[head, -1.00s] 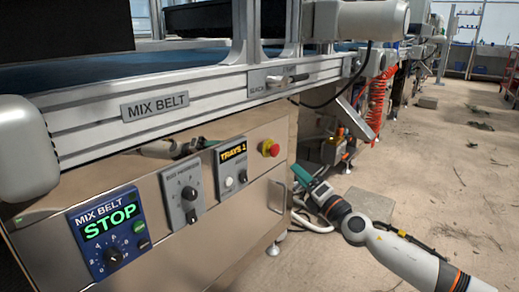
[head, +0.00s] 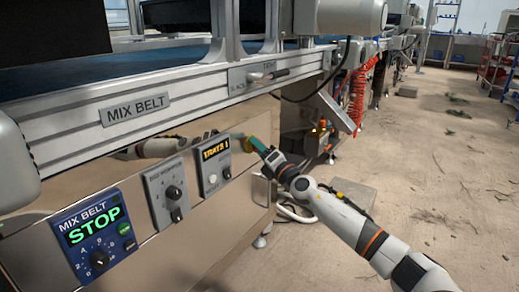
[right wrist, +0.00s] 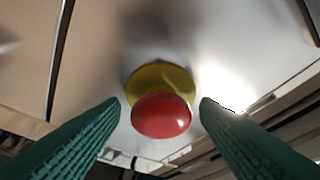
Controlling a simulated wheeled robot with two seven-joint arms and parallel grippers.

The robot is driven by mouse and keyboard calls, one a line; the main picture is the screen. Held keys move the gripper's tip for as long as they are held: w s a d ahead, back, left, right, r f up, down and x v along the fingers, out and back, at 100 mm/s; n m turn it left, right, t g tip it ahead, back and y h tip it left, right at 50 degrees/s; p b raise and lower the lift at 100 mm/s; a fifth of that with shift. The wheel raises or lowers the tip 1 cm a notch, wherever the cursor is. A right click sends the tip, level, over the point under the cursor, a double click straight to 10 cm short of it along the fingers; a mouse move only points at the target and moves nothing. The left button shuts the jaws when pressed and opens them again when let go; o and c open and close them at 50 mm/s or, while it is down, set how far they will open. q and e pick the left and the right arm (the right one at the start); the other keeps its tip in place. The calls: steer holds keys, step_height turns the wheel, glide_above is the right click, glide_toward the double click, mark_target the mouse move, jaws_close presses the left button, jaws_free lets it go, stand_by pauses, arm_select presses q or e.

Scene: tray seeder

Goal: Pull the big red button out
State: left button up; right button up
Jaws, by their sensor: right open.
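The big red button (right wrist: 161,116) has a round glossy red head on a yellow collar (right wrist: 160,78), mounted on the metal panel. In the right wrist view it sits between the two green fingers of my right gripper (right wrist: 161,104), which is open, with a visible gap on each side. My left gripper is not in view.
Left of the button are a small TRAYS 1 display box (head: 215,163), a grey knob box (head: 167,192) and a blue MIX BELT box (head: 94,238) reading STOP. The conveyor rail (head: 180,100) runs above. Open floor (head: 440,180) lies to the right.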

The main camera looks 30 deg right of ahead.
steer(key=shift+w, duration=0.25)
jaws_close()
steer(key=shift+s+d, duration=0.1)
steer(key=shift+s, duration=0.35)
steer(key=shift+c, duration=2)
jaws_free()
steer(key=o, duration=0.4)
steer(key=shift+s+d, duration=0.15)
